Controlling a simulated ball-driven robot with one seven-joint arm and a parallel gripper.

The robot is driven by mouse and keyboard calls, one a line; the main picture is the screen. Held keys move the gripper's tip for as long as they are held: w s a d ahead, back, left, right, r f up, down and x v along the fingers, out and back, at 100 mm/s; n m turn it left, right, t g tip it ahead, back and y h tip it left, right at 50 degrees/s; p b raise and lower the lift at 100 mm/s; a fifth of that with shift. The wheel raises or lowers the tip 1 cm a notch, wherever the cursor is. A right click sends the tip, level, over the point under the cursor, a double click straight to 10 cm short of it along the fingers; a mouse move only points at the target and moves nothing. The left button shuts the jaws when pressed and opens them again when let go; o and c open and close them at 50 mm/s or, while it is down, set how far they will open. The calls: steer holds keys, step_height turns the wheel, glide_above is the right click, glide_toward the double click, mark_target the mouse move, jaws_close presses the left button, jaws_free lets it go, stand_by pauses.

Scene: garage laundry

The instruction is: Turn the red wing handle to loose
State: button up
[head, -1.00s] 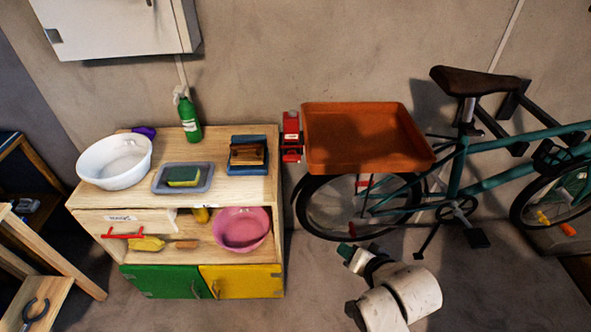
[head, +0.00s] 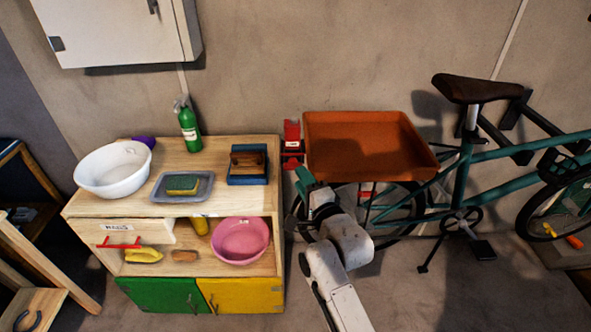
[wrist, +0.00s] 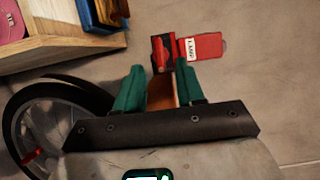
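A red fixture with a red wing-like handle (head: 292,158) is on the wall between the wooden cabinet and the orange tray. In the wrist view the red handle (wrist: 160,52) sits on a dark block, beside a red plate with a white label (wrist: 204,47). My gripper (head: 304,180) is just below the fixture in the head view. In the wrist view its two teal fingers (wrist: 160,80) stand apart, with the handle beyond their tips and not between them. A brown surface shows between the fingers.
The orange tray (head: 370,168) is close to the right of the fixture, with a bicycle (head: 455,190) below and beside it. The wooden cabinet (head: 205,150) stands close on the left, bearing a bowl, sponge tray and green bottle. Open floor lies in front.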

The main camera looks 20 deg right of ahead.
mark_target(293, 165)
steer(key=shift+w+a, duration=0.2)
steer(key=shift+w, duration=2.25)
steer(key=shift+c, duration=0.4)
jaws_close()
